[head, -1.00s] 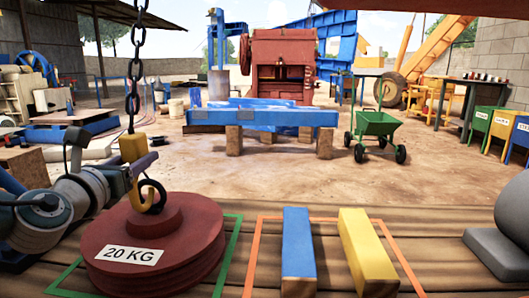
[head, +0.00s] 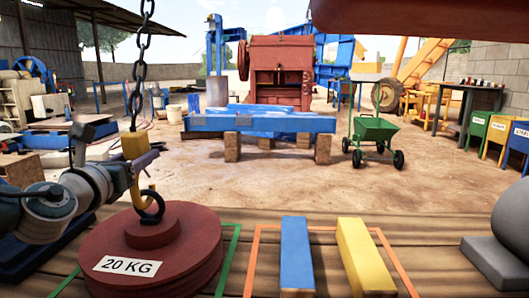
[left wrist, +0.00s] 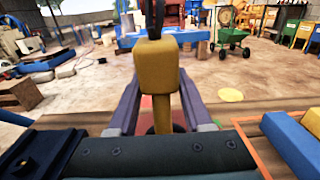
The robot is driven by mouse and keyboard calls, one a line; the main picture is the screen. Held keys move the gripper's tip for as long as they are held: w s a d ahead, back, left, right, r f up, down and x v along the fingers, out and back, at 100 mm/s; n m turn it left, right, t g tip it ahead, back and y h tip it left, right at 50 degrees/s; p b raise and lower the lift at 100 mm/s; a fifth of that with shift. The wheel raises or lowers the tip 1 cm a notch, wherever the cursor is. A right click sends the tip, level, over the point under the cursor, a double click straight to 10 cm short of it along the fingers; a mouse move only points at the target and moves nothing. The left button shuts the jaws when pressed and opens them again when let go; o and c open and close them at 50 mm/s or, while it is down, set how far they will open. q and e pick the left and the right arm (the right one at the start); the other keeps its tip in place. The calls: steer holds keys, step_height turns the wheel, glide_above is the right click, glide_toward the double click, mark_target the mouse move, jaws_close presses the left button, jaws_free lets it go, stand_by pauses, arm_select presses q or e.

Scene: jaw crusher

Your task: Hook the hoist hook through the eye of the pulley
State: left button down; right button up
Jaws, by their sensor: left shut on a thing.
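The red pulley (head: 150,253), labelled 20 KG, sits on the wooden bench inside a green outline, with a dark eye (head: 150,206) standing on its top. The yellow hoist hook (head: 133,149) hangs on a dark chain (head: 139,60). Its curved lower end overlaps the eye in the head view; I cannot tell whether it passes through. My left gripper (head: 146,159) is shut on the hook's block, just above the pulley. In the left wrist view the yellow block (left wrist: 156,75) stands between the two fingers and hides most of the eye. My right gripper is not in view.
A blue bar (head: 296,252) and a yellow bar (head: 364,255) lie in an orange outline (head: 251,262) right of the pulley. A grey rounded object (head: 490,260) stands at the bench's right. A green cart (head: 375,131) and blue beams on wooden blocks stand beyond the bench.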

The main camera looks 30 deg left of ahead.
arm_select(q)
steer(key=shift+w+r, duration=0.1)
steer(key=shift+r, duration=0.2)
steer(key=c, duration=0.5)
jaws_free()
steer(key=shift+a, duration=0.1)
steer(key=shift+o, duration=1.3)
steer(key=shift+f, duration=0.15)
